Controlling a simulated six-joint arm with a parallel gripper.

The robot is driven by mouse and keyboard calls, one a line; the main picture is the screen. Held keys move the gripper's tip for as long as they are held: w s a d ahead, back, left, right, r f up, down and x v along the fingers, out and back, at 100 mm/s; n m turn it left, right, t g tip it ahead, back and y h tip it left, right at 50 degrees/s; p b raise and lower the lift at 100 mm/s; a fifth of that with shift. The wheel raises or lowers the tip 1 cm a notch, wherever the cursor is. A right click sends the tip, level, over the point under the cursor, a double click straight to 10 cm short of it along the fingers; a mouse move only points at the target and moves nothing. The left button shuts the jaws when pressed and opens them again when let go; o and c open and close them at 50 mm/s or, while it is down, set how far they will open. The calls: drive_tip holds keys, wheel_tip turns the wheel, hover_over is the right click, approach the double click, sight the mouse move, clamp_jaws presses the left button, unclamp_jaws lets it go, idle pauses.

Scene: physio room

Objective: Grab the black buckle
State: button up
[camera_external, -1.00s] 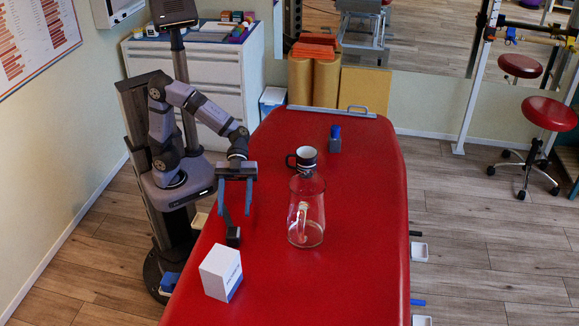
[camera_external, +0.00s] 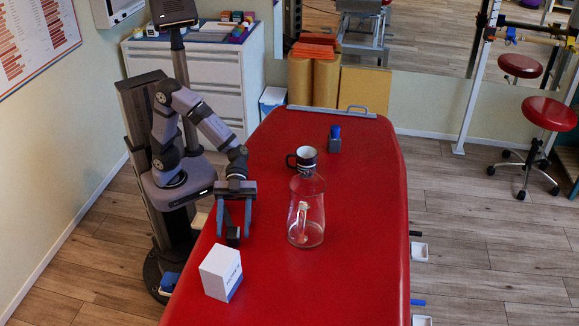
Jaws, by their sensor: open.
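The black buckle (camera_external: 233,237) lies on the red table near its left edge, with its dark strap partly hidden behind my fingers. My gripper (camera_external: 234,233) points down over it from behind. The two blue-grey fingers are apart, and the buckle shows low between their tips. I cannot tell whether the fingers touch the buckle or the table.
A white box (camera_external: 220,273) stands in front of the buckle. A small blue-topped bottle (camera_external: 334,140) is further back. The right side of the red table (camera_external: 365,220) is clear.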

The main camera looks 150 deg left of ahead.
sight(232, 232)
drive_tip(key=shift+x, duration=1.05)
drive_tip(key=c, duration=1.2)
wheel_tip(232, 232, up, 10)
drive_tip(key=shift+r+p, duration=0.15)
drive_tip(key=shift+p, duration=0.75)
